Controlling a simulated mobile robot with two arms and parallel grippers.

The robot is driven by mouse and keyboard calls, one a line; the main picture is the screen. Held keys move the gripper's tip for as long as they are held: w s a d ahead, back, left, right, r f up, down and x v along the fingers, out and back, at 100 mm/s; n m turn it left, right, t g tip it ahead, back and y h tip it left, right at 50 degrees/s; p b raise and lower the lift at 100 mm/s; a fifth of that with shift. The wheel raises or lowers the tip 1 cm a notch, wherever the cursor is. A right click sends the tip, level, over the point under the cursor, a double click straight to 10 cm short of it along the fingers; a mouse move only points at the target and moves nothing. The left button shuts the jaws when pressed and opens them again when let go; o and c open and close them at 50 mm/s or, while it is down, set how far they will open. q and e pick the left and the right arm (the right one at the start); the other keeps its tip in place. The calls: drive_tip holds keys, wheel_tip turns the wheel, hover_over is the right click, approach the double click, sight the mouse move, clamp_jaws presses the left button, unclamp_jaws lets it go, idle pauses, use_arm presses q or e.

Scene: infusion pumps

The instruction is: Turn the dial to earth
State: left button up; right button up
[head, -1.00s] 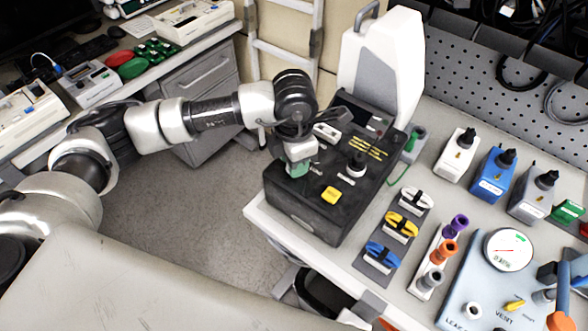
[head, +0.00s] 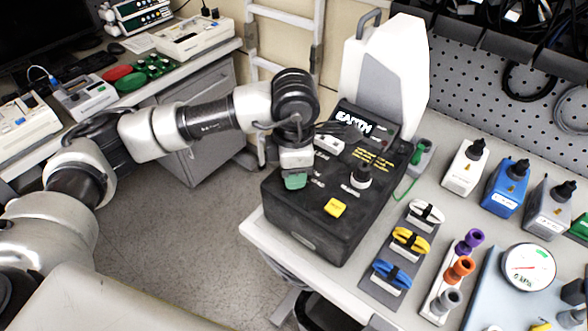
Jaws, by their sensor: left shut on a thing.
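The black tester box (head: 300,228) stands at the table's left end, with a white and grey upright block behind it. Its small screen (head: 362,122) reads "EARTH". A black knob (head: 360,176) and a yellow button (head: 335,207) are on the same top, to the right of the gripper. My right gripper is not in view.
White, yellow and blue coiled leads (head: 410,240) lie on holders right of the box. Purple, orange and grey sockets (head: 459,270) stand beside them, near a round gauge (head: 528,267). White, blue and grey bottle-like units (head: 505,188) stand farther back. A green lead runs beside the box.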

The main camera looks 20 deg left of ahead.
use_arm(q)
drive_tip(key=shift+r, duration=0.1)
drive_tip(key=o, duration=0.9)
wheel_tip(320, 180, up, 11)
drive_tip(key=b, duration=0.2)
drive_tip(key=shift+f, duration=0.2)
